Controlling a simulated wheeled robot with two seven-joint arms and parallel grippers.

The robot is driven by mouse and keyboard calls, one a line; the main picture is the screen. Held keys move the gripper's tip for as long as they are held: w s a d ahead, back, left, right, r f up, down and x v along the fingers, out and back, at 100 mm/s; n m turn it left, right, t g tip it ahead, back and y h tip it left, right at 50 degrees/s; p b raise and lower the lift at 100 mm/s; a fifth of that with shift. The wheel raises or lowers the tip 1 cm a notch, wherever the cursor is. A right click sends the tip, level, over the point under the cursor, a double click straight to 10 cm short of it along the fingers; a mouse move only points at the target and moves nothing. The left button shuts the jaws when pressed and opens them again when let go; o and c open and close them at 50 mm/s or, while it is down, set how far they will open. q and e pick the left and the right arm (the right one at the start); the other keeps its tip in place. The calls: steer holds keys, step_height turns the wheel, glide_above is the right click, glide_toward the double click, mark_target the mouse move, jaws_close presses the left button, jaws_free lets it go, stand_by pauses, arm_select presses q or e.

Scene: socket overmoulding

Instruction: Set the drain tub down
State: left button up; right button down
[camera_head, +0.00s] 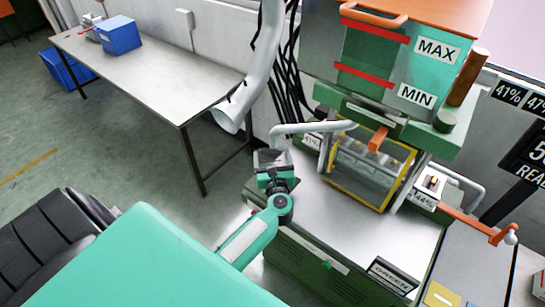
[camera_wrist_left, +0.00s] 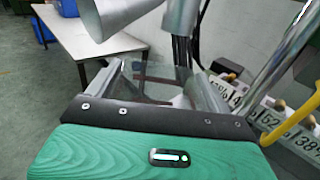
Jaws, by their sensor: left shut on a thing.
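My left gripper (camera_head: 275,178) stands at the left edge of the machine's grey top, just left of the yellow-framed window. It is shut on a small grey, see-through tub (camera_head: 270,158), which I take for the drain tub. The tub is small in the head view and its contents cannot be made out. My right gripper is not in view.
A green machine with a MAX/MIN hopper (camera_head: 370,55) and a yellow-framed window (camera_head: 370,170) stands right of the gripper. A white curved duct (camera_head: 265,60) hangs behind. A grey table (camera_head: 150,70) with a blue bin (camera_head: 119,36) stands back left, mostly clear.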

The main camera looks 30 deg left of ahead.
arm_select(q)
steer(key=shift+d+f, duration=0.1)
steer(key=shift+f, duration=0.05)
steer(key=o, duration=1.1)
steer(key=shift+o, duration=0.8)
steer(key=shift+r, duration=0.25)
steer(key=b+v, duration=0.4)
steer(key=v, duration=0.8)
steer(key=shift+b, duration=0.35)
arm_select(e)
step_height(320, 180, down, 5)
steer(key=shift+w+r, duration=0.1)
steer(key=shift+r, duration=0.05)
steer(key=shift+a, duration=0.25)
